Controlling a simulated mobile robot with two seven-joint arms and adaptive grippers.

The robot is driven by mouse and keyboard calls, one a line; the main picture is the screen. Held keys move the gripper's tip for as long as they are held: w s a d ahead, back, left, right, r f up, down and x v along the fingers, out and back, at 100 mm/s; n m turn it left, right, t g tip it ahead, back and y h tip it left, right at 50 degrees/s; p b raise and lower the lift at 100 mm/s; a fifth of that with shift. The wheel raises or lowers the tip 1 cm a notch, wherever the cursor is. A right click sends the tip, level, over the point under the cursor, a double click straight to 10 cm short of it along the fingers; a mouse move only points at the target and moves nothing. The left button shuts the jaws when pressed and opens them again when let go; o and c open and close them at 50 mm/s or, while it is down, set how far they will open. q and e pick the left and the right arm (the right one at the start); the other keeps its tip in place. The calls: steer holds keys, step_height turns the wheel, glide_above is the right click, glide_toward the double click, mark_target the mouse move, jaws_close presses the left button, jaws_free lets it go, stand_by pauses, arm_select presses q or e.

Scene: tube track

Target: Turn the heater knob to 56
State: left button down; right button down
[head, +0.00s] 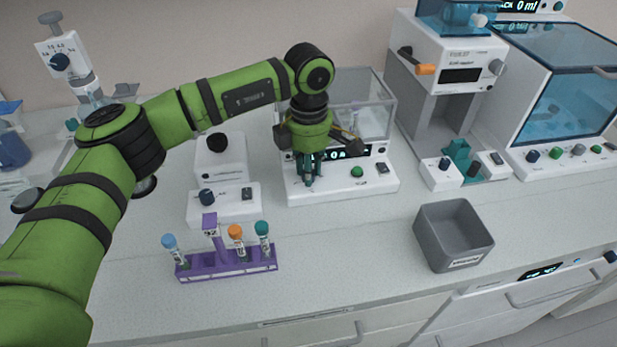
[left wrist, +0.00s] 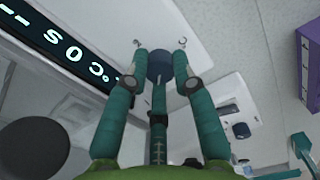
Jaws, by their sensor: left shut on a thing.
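The heater is a white box (head: 345,186) with a glass-walled enclosure behind it and a dark display (head: 352,152) on its front. The display also shows in the left wrist view (left wrist: 62,43), tilted, and its reading is unclear to me. The heater knob is a dark blue round knob (left wrist: 159,64) on the white front panel. My left gripper (head: 311,182) is over the left part of the heater's front and hides the knob in the head view. My right gripper is not in view.
A green button (head: 357,171) and a dark switch (head: 382,168) are right of my gripper. A purple rack (head: 228,271) with capped tubes stands in front, left of a grey bin (head: 452,236). A white device with a blue knob (head: 207,196) is left of the heater.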

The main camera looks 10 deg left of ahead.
arm_select(q)
steer(key=m+b, duration=0.2)
steer(key=m, duration=0.2)
steer(key=shift+w+m+b, duration=0.1)
steer(key=shift+m+b, duration=0.2)
steer(key=shift+b, duration=0.05)
steer(key=shift+r+m+b, duration=0.15)
steer(key=shift+m+b, duration=0.5)
steer(key=shift+m, duration=1.65)
steer(key=c, duration=1.3)
jaws_free()
step_height(320, 180, up, 12)
